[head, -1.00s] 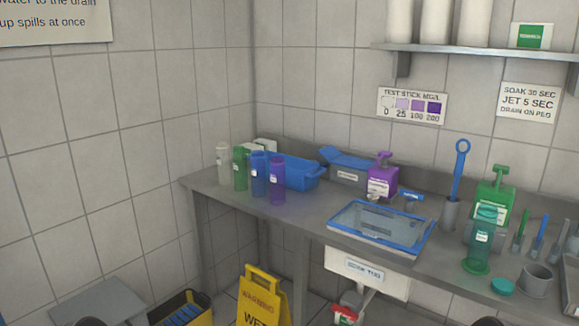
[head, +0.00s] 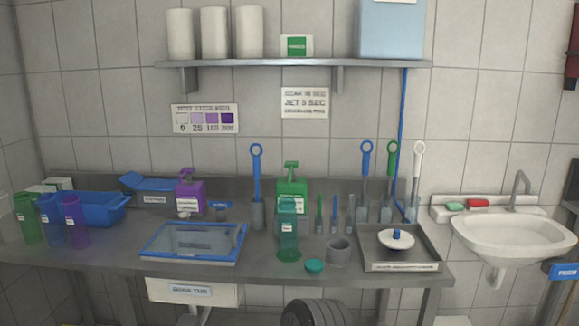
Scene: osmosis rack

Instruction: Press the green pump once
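The green pump bottle (head: 292,190) stands upright at the back of the steel counter, right of the middle. Its green pump head (head: 291,167) points up and is in clear view. A teal see-through bottle (head: 288,232) stands in front of it and hides its lower part. A purple pump bottle (head: 190,193) stands further left on the same counter. Neither of my grippers shows in the head view.
A blue-framed tub lid (head: 194,242) lies left of the teal bottle. Upright brushes (head: 256,187) flank the green pump. A steel tray (head: 399,260) and a white sink (head: 512,240) lie further right.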

